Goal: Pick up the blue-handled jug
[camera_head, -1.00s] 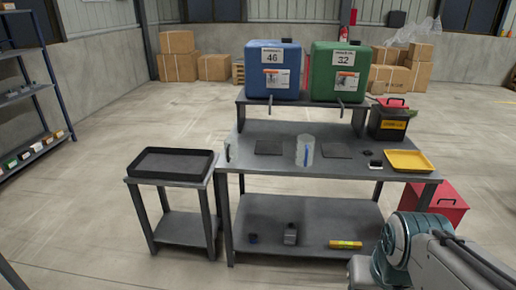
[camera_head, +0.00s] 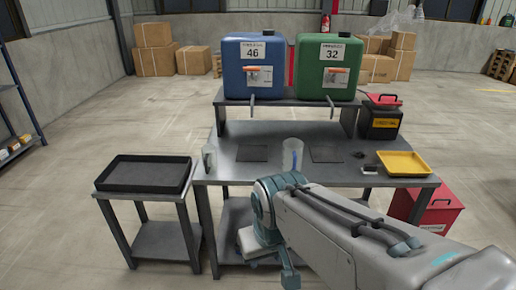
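A clear jug with a blue strip on its side, seemingly the blue-handled jug (camera_head: 293,153), stands upright near the middle of the grey workbench (camera_head: 240,174). It is between two dark square mats. A second clear vessel (camera_head: 208,157) stands at the bench's left end; its handle colour is too small to tell. My arm reaches in from the lower right, with a teal joint in front of the bench's front edge and just below the jug in the picture. No gripper fingers can be made out, and nothing is seen touching the jug.
Blue tank 46 (camera_head: 254,75) and green tank 32 (camera_head: 328,75) stand on a raised shelf behind, their spouts pointing down. A yellow tray (camera_head: 403,163) and black box (camera_head: 380,121) are at right. A black tray (camera_head: 146,174) sits on the left side table. My arm hides much of the lower shelf.

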